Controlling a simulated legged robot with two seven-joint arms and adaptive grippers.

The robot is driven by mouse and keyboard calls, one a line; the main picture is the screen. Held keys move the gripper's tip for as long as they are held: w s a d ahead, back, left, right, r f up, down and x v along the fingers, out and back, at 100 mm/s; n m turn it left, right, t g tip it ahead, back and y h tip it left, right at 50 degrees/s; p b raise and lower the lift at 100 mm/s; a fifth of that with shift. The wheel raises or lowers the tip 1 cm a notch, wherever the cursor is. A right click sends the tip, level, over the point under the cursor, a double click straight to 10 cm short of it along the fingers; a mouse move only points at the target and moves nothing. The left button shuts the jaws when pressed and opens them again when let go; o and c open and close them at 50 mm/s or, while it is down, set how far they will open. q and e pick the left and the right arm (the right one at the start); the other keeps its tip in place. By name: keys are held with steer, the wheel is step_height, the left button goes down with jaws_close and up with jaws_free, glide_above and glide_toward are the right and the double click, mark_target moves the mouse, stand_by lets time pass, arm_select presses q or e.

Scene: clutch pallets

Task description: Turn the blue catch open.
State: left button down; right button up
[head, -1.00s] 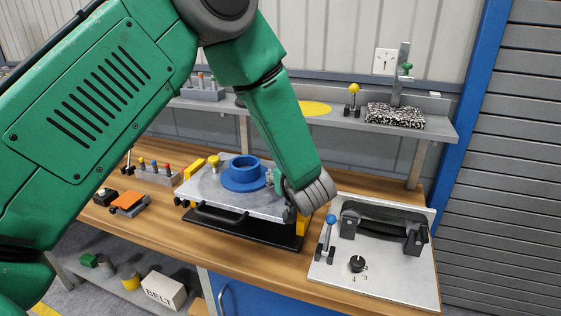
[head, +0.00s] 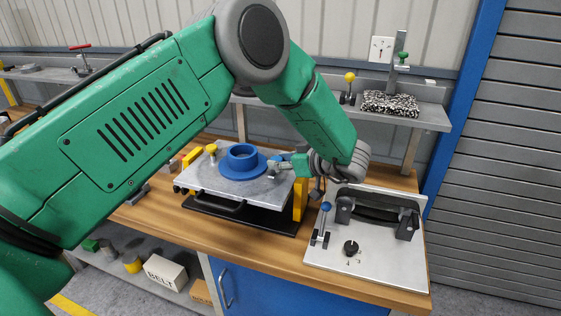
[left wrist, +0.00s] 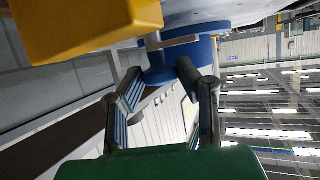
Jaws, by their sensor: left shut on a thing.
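A grey pallet plate (head: 205,182) carries a round blue hub (head: 240,160) and lies on a stand on the bench. My left gripper (head: 276,170) reaches in from the right, beside the hub, at the plate's right end. In the left wrist view its fingers (left wrist: 163,80) are closed in around a small blue part (left wrist: 158,76), which seems to be the blue catch. The fingers hide most of it, so its exact turn cannot be told. The blue hub (left wrist: 178,48) shows just behind it. My right gripper is not in view.
A yellow block (head: 300,198) stands at the plate's right end and also shows close in the left wrist view (left wrist: 85,25). A yellow knob (head: 211,149) sits on the plate. A metal panel (head: 385,255) with a blue-knobbed lever (head: 326,207) and black handle lies at right.

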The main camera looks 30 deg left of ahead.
arm_select(q)
steer(key=shift+w+a+r, duration=0.1)
steer(key=shift+w+r, duration=0.1)
steer(key=shift+r, duration=0.15)
steer(key=c, duration=1.2)
jaws_free()
steer(key=shift+s+f, duration=0.1)
steer(key=shift+d, duration=0.2)
steer(key=shift+d, duration=0.15)
steer(key=v, duration=1.1)
steer(key=shift+d, duration=0.4)
steer(key=shift+a, duration=0.15)
